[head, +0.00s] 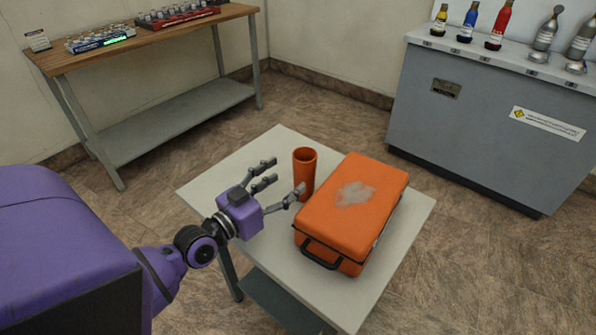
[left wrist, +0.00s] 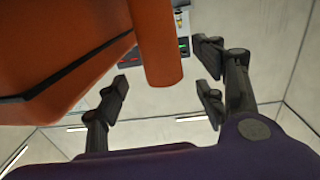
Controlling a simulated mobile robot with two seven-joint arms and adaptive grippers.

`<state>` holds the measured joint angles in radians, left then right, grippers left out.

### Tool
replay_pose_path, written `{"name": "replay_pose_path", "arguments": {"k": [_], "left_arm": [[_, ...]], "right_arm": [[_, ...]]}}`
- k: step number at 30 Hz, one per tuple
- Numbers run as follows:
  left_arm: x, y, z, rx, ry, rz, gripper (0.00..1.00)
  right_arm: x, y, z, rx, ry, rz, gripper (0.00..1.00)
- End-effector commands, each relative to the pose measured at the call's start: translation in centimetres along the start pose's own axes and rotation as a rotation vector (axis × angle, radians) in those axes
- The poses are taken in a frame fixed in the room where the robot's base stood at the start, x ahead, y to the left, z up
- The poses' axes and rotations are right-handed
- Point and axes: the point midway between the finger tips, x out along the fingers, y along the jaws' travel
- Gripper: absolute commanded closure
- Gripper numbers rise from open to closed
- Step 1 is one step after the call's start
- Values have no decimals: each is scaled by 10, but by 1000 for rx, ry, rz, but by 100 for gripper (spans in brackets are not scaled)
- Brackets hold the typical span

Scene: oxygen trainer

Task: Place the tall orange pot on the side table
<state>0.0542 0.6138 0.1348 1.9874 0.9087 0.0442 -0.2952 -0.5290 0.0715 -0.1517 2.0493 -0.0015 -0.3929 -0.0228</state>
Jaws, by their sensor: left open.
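The tall orange pot (head: 305,165) stands upright on the light side table (head: 253,150), close to the left side of an orange case. My left gripper (head: 282,178) is open and empty just left of the pot, with its fingers pointing toward it. One fingertip overlaps the pot's lower part in the head view; whether it touches cannot be told. In the left wrist view the pot (left wrist: 158,50) shows ahead of the open left gripper (left wrist: 165,95), between the finger lines. My right gripper is not in view.
The orange case (head: 352,208) with a black handle fills much of the tabletop. A wooden workbench (head: 150,52) with trays stands at the back left. A grey cabinet (head: 480,120) with bottles stands at the right. The table's left back corner is clear.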

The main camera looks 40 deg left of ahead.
Motion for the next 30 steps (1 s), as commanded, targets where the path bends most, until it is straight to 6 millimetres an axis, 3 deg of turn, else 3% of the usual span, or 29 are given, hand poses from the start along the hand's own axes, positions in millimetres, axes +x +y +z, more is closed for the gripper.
{"name": "replay_pose_path", "arguments": {"k": [3, 9, 30], "left_arm": [[-22, 0, 2, 1, -4, 0, 36], [-38, 0, 0, 1, 0, 0, 36], [-40, 0, 0, 0, 0, 0, 36]], "right_arm": [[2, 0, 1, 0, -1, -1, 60], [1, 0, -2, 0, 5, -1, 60], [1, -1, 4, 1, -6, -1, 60]]}}
